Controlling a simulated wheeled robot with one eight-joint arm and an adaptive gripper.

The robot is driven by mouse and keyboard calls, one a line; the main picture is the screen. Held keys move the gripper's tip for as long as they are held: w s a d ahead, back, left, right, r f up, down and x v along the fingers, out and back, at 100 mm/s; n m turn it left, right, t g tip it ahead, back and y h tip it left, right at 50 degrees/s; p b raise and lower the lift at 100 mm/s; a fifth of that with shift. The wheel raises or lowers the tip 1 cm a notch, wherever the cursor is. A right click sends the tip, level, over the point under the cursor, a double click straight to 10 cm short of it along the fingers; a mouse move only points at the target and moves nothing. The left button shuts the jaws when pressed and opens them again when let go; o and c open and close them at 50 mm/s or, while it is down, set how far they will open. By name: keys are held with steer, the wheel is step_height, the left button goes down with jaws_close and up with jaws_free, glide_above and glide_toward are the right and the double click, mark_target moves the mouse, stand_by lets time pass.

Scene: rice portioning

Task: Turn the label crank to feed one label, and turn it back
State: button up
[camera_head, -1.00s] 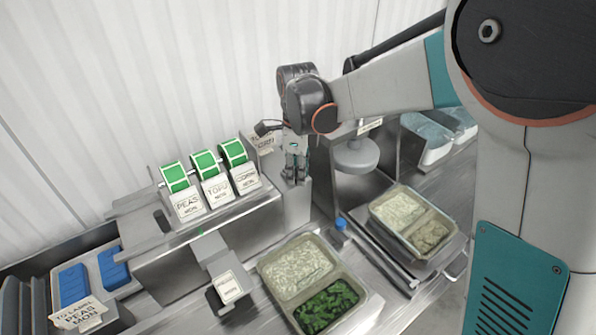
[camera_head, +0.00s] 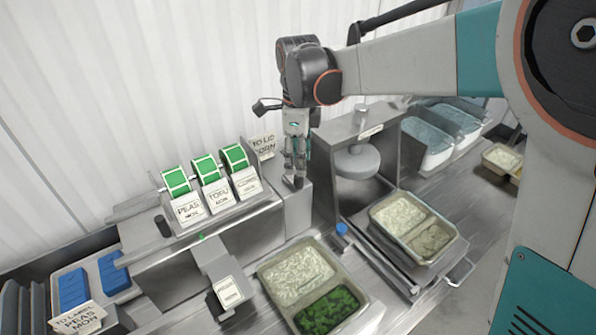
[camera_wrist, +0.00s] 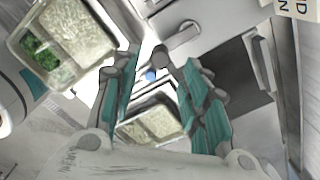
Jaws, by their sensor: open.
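My gripper (camera_head: 296,166) is open and points down over the grey block at the machine's right end. A small grey piece (camera_head: 293,182), apparently the crank, shows just under the fingertips.
A tray with rice and green vegetables (camera_head: 352,288) stands in front. Another filled tray (camera_head: 455,248) sits below the press (camera_head: 357,163) at right, near a blue knob (camera_head: 341,229). A TO LID CORN card (camera_head: 263,146) stands behind. Blue blocks (camera_head: 73,290) lie at left.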

steer(key=shift+r, duration=2.75)
